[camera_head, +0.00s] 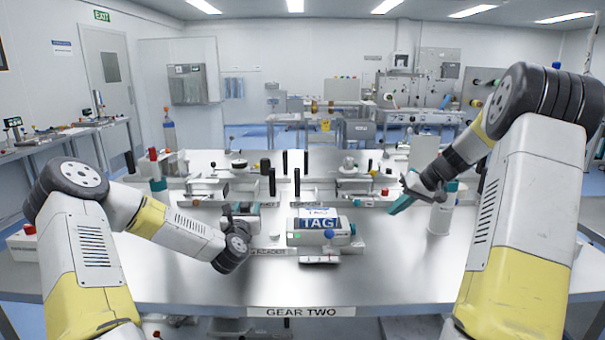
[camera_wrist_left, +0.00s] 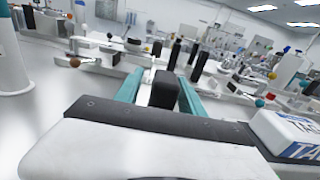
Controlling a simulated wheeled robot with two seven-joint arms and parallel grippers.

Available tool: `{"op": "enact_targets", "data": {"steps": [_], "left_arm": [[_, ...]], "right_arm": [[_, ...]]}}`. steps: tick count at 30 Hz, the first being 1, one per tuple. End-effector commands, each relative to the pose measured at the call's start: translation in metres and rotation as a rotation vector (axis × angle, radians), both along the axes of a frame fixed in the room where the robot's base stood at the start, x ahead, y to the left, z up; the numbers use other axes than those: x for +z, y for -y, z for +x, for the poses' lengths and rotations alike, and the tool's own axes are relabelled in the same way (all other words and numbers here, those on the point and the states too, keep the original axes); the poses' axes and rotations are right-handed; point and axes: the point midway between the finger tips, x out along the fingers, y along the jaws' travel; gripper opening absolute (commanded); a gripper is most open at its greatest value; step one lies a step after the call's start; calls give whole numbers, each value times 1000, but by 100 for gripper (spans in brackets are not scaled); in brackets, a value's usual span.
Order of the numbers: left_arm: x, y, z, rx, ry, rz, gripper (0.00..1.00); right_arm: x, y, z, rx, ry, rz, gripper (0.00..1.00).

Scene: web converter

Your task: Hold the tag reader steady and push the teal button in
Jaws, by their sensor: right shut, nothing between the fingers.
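The tag reader (camera_head: 304,239), a white box with a blue TAG label, sits on the table at centre; its corner also shows at the right of the left wrist view (camera_wrist_left: 283,128). A small teal spot (camera_head: 353,229) is on its right end; I cannot tell surely that it is the button. My left gripper (camera_head: 240,209) is left of the reader, apart from it. Its teal fingers are spread in the left wrist view (camera_wrist_left: 163,92), with a dark block showing between them. My right gripper (camera_head: 399,204) is shut and empty, above the table to the right of the reader.
A white bottle with a teal cap (camera_head: 439,217) stands by my right gripper. Black posts (camera_head: 297,183) and white fixtures stand behind the reader. The table front (camera_head: 300,285) is clear.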

Motion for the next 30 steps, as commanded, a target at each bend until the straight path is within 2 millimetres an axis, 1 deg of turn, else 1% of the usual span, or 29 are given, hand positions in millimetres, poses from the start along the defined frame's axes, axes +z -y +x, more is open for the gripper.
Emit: {"op": "enact_targets", "data": {"steps": [8,11,13,17,24,27,30], "left_arm": [[4,0,1,0,9,1,49],[4,1,-3,0,10,1,49],[5,1,-10,0,10,1,49],[4,1,-34,-1,8,1,49],[4,1,-86,-1,6,0,49],[3,1,-102,0,6,0,49],[3,2,-112,-1,7,0,49]], "right_arm": [[0,0,0,0,0,0,0],[0,0,0,0,0,0,0],[0,0,0,0,0,0,0],[0,0,0,0,0,0,0],[0,0,0,0,0,0,0],[0,0,0,0,0,0,0],[0,0,0,0,0,0,0]]}}
